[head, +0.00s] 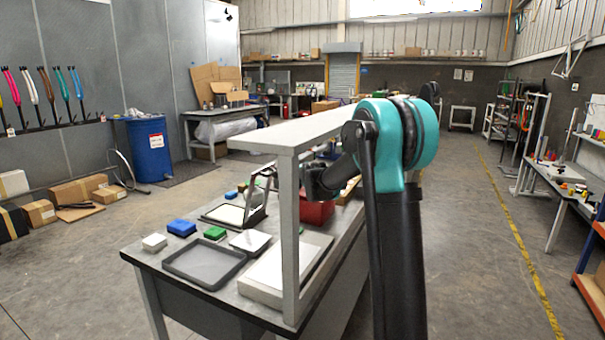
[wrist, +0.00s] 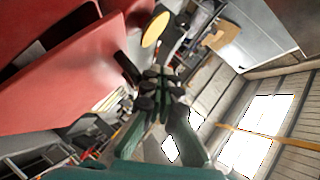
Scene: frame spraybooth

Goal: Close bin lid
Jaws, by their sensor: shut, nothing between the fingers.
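The red bin (head: 316,212) stands on the workbench under the raised shelf in the head view, partly hidden by the shelf post and my arm. In the wrist view, large red panels (wrist: 75,80) fill the left side, with a dark gap between them. I cannot tell for sure which panel is the lid or how far it is open. My gripper (wrist: 150,88) is shut and empty, its dark fingertips close to the right end of the red panels. Contact is not clear.
The workbench (head: 205,293) carries a grey tray (head: 205,264), a blue box (head: 182,227), and other small boxes. The white shelf (head: 300,130) and its post (head: 289,235) stand close to my arm. A blue drum (head: 148,150) is at the left.

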